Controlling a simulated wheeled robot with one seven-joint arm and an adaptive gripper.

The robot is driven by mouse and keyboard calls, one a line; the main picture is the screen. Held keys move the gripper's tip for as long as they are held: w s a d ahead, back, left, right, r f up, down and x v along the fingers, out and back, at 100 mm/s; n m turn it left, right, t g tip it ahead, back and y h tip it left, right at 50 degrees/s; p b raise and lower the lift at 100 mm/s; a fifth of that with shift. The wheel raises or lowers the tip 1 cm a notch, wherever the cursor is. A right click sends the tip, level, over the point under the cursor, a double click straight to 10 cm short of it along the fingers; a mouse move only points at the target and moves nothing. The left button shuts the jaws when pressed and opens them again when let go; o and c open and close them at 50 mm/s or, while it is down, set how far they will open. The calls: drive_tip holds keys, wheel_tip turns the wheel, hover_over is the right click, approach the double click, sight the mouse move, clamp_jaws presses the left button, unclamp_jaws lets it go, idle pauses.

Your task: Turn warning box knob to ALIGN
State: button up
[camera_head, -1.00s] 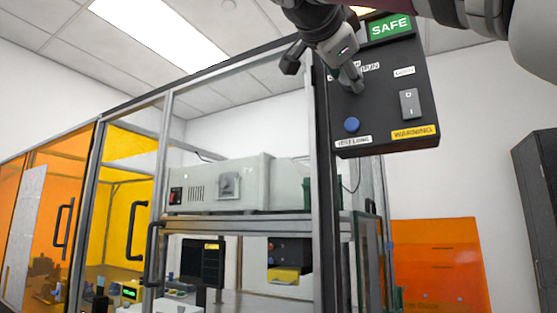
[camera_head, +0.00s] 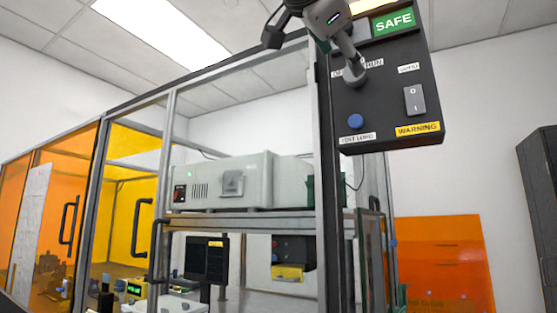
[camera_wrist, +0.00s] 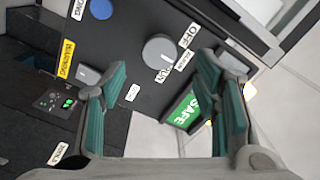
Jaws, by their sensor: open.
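The dark warning box (camera_head: 420,125) hangs at the upper right of the head view, with a green SAFE panel and a yellow WARNING label. Its round grey knob (camera_wrist: 160,50) shows in the wrist view, with OFF and RUN labels around it. I cannot read where the knob points. In the head view my gripper hides most of the knob area. My gripper (camera_wrist: 163,78) is open and empty, with teal finger pads. In the wrist view the knob appears just ahead of the gap between the fingertips; no contact can be made out.
The box also carries a blue button (camera_head: 355,121) and a rocker switch (camera_head: 414,99). A metal frame post (camera_head: 327,190) stands close beside the box on the left. A framed enclosure with a grey instrument (camera_head: 222,182) lies beyond. An orange panel (camera_head: 445,260) is below.

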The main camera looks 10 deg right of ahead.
drive_tip(key=v, duration=0.6)
idle(0.4)
drive_tip(key=d+f+n+g+y+p, duration=0.25)
drive_tip(key=f+n, duration=0.45)
drive_tip(key=f, duration=0.5)
drive_tip(key=d+f+n+g+y+p, duration=0.1)
drive_tip(key=d+f+n+g+p, duration=0.15)
drive_tip(key=f+n, duration=0.7)
drive_tip(key=s+d+f+n+g+y+p, duration=0.1)
drive_tip(key=s+f, duration=0.4)
drive_tip(key=f, duration=0.5)
drive_tip(key=s+d+f+g+y+p, duration=0.1)
drive_tip(key=s+f, duration=0.4)
drive_tip(key=f, duration=0.5)
drive_tip(key=s+d+f+n+g+y+p, duration=0.1)
drive_tip(key=s+f+y, duration=0.4)
drive_tip(key=f, duration=0.5)
drive_tip(key=shift+n+g+p, duration=0.35)
drive_tip(key=shift+g+p, duration=0.3)
drive_tip(key=shift+g, duration=0.55)
